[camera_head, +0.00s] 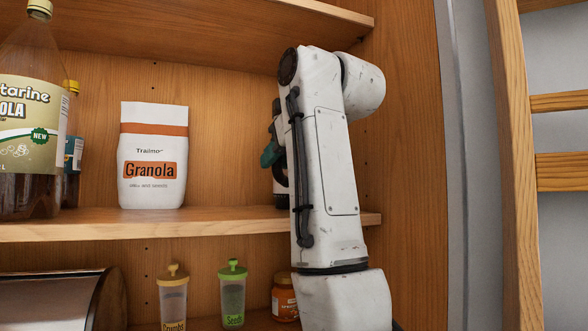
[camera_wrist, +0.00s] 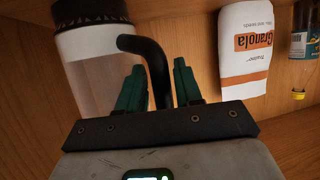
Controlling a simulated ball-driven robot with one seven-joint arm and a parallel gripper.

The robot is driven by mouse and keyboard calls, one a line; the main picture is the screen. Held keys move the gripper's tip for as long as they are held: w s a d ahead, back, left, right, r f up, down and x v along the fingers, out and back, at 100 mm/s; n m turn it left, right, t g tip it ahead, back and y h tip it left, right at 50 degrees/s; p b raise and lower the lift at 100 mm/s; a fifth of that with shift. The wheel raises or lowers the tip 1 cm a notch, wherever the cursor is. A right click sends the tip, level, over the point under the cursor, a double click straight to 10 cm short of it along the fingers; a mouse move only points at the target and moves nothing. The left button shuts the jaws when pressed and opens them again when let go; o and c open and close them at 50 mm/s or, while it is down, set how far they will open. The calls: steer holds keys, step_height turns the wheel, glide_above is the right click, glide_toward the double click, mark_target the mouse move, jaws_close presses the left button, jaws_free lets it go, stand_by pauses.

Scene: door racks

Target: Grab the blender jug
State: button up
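The blender jug (camera_wrist: 88,55) is a clear and whitish vessel with a black ribbed end and a black curved handle (camera_wrist: 157,62). It fills the upper left of the wrist view, which shows the scene upside down. My gripper (camera_wrist: 160,75) has its two green fingers on either side of the handle, with a visible gap between them. The fingers look apart from the handle, though contact on the left is hard to tell. In the head view, one green finger (camera_head: 270,154) shows at the arm's left edge, and my arm hides most of the jug.
A granola bag (camera_head: 152,158) stands on the same shelf (camera_head: 150,226), left of my arm. A large cola bottle (camera_head: 30,125) stands farther left. Below are two lidded shakers (camera_head: 232,296) (camera_head: 173,300) and an orange jar (camera_head: 284,300). The cabinet's side wall (camera_head: 405,130) is close on the right.

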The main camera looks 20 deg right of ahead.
steer(key=shift+w+f, duration=0.25)
steer(key=shift+w, duration=0.25)
steer(key=shift+a, duration=0.1)
steer(key=shift+c, duration=0.5)
jaws_close()
stand_by(0.4)
steer(key=shift+r, duration=0.2)
